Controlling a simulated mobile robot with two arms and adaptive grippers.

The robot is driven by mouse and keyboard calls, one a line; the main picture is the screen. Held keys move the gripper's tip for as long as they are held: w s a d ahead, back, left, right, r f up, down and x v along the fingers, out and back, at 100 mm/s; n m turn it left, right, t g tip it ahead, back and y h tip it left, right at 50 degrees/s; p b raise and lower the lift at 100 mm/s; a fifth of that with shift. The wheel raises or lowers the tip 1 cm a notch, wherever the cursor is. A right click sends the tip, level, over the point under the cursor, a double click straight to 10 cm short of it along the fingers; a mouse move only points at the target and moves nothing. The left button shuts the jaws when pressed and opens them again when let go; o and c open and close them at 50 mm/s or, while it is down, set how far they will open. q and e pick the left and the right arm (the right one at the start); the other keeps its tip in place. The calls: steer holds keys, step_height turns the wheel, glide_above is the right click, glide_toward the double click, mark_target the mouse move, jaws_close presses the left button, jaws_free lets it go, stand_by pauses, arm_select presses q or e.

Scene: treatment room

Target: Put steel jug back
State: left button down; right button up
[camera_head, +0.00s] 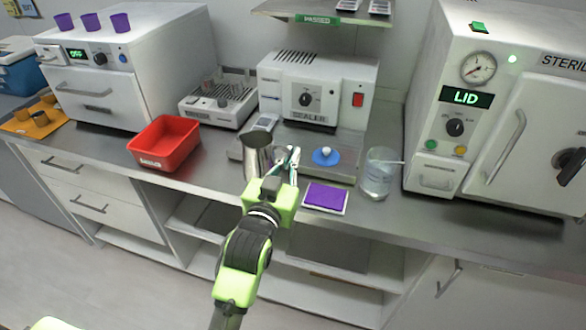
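The steel jug (257,157) is a grey metal vessel, roughly upright, at the front middle of the steel counter. My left gripper (287,160) reaches up from below to the jug's right side. Its fingers are beside the jug's wall, where they overlap it in the picture. Whether they are closed on a handle there is hidden, and I cannot tell if the jug rests on the counter. My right gripper is not in view.
A red tray (165,144) stands left of the jug. Right of the gripper are a purple pad (325,197), a blue disc with a white knob (326,157) and a glass beaker (379,174). The sealer (318,88) stands behind; the steriliser (500,110) fills the right.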

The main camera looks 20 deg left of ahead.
arm_select(q)
steer(key=f, duration=0.1)
steer(key=w+f, duration=0.1)
steer(key=f, duration=0.2)
steer(key=shift+w+f, duration=0.3)
steer(key=shift+f, duration=0.1)
steer(key=shift+f, duration=0.2)
steer(key=c, duration=2.3)
jaws_free()
